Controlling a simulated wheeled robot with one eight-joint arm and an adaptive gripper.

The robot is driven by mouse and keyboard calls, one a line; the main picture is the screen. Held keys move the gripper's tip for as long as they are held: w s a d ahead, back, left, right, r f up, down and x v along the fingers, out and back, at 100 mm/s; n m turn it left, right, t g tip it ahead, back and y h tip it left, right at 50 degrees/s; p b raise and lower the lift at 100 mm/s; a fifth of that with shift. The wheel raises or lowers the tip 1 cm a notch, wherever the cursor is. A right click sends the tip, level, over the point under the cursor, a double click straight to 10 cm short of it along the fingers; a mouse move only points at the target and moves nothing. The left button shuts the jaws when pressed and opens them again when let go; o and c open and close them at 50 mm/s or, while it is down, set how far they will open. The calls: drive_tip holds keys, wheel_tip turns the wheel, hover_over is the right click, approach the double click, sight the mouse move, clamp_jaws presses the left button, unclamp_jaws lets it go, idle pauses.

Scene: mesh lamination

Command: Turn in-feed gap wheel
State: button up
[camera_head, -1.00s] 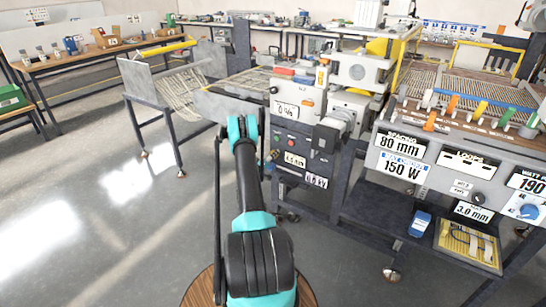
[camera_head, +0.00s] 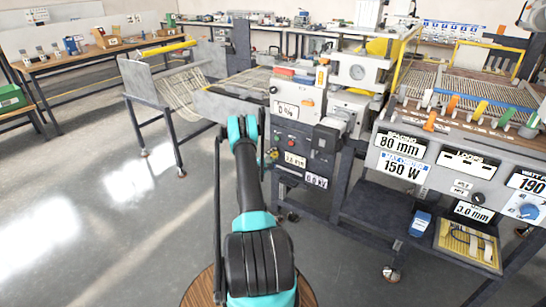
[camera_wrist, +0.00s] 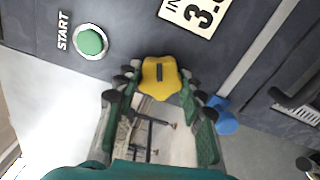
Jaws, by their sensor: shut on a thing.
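The yellow in-feed gap wheel (camera_wrist: 160,77) is a lobed knob with a dark mark on its face, on a dark grey panel in the wrist view. My gripper (camera_wrist: 158,86) is shut on it, with a green finger and black joints on each side of the knob. A label (camera_wrist: 199,14) above right of the wheel shows a number starting with 3; the rest is cut off. In the head view my arm reaches the left front of the grey machine (camera_head: 318,140), and its own links hide most of the gripper.
A green START button (camera_wrist: 91,41) is left of the wheel, and a blue knob (camera_wrist: 223,116) is close by at lower right. The control bench (camera_head: 440,165) stands to the right. Open floor (camera_head: 90,220) lies to the left.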

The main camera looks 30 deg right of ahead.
sight(276, 137)
drive_tip(key=shift+a+f+n, duration=0.1)
drive_tip(key=shift+n, duration=1.1)
drive_tip(key=o, duration=1.2)
drive_tip(key=shift+n, duration=0.3)
drive_tip(key=shift+c, duration=0.2)
drive_tip(key=r, duration=0.9)
drive_tip(key=shift+w+a, duration=0.2)
drive_tip(key=shift+s+d+r, duration=0.15)
drive_tip(key=shift+r, duration=0.4)
